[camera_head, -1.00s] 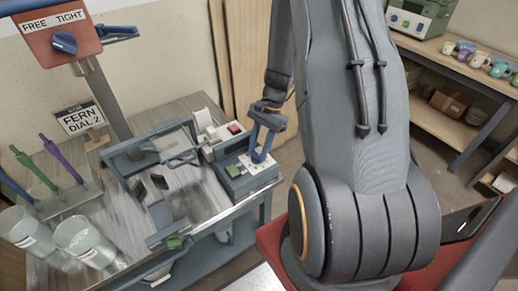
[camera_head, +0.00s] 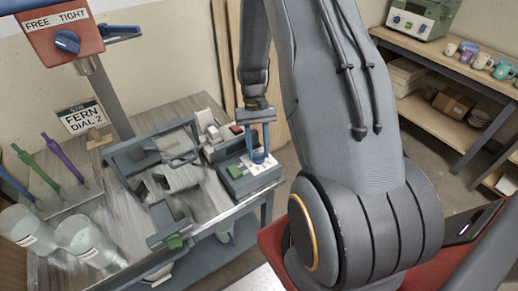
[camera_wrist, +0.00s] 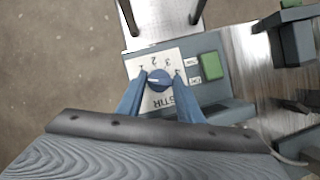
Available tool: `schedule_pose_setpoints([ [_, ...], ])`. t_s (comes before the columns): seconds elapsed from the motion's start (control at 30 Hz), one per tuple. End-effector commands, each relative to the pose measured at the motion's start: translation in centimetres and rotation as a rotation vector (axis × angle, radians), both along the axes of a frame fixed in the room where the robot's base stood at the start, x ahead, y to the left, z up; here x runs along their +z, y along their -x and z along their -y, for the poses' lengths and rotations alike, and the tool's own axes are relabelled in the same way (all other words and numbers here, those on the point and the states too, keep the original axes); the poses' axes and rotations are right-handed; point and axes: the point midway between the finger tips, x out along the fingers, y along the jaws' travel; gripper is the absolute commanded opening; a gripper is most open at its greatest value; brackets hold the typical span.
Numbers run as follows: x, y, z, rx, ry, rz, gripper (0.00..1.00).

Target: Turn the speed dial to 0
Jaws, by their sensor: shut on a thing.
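The speed dial (camera_wrist: 159,79) is a round blue knob with a pale pointer line. It sits on a white plate (camera_wrist: 150,101) marked STIR, with the numbers 2 and 3 readable near it. The pointer aims toward the left of the wrist view; other marks are hidden by my fingers. My gripper (camera_wrist: 160,84) has its two blue fingers closed on either side of the knob. In the head view my gripper (camera_head: 258,156) points down onto the control box (camera_head: 247,182), where the knob is mostly hidden.
A green button (camera_wrist: 210,66) is beside the dial plate on the box. A metal table (camera_head: 130,225) carries clamps, clear buckets (camera_head: 85,240) and coloured stirrers. A red stand head (camera_head: 63,35) reads FREE TIGHT. Shelves with mugs are at the right.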

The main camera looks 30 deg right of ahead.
Motion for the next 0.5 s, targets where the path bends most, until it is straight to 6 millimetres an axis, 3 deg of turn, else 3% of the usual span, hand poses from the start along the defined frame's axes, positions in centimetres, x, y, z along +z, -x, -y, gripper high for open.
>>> schedule_pose_setpoints([
  [0.5, 0.06, -0.09, -0.19, 0.222, 0.0, 0.001, 0.1],
])
